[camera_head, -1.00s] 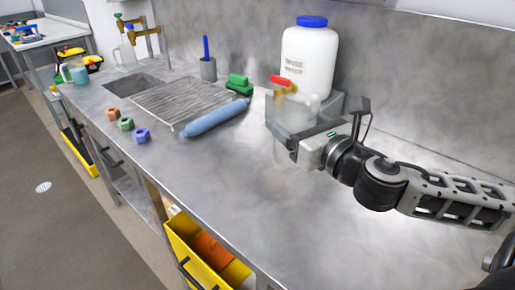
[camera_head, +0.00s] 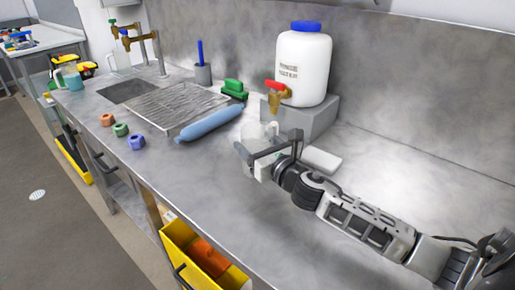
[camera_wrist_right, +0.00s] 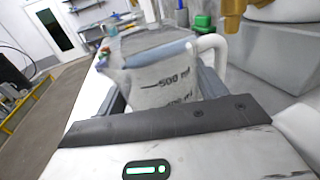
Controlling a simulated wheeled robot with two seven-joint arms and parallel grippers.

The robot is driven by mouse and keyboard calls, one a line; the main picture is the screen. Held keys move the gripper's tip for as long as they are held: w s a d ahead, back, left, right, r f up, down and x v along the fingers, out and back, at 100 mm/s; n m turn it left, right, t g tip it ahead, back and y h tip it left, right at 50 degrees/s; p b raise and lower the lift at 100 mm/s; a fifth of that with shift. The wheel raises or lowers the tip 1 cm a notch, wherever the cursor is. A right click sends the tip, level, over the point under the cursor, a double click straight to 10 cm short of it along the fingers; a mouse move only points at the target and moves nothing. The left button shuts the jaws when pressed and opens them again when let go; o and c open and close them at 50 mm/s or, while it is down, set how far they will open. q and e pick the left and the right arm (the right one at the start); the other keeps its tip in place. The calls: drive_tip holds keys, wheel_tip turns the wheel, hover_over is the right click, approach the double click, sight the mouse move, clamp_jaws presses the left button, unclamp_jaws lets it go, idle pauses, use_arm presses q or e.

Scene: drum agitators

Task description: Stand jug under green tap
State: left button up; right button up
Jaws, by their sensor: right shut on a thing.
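My right gripper (camera_head: 262,150) is shut on the jug (camera_head: 253,130). The jug is translucent white and looks roughly upright above the bench, in front of the red-handled tap. In the right wrist view the jug (camera_wrist_right: 160,85) shows its "500 ml" mark, spout at left and white handle at right. The gripper fingers partly hide it in the head view. The green tap (camera_head: 113,22) is a brass tap with a green handle, at the far left by the sink (camera_head: 127,90), well away from the jug. A blue-handled tap (camera_head: 126,36) stands beside it. My left gripper is out of view.
A green brush (camera_head: 234,88) and a grey cup (camera_head: 203,74) stand behind. Coloured nuts (camera_head: 121,129) lie near the front edge. A white container (camera_head: 305,66) with a red-handled tap (camera_head: 277,90) sits on a grey block.

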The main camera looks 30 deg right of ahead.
drive_tip(key=shift+f, duration=0.45)
drive_tip(key=shift+f, duration=0.1)
drive_tip(key=o, duration=1)
drive_tip(key=shift+s, duration=0.1)
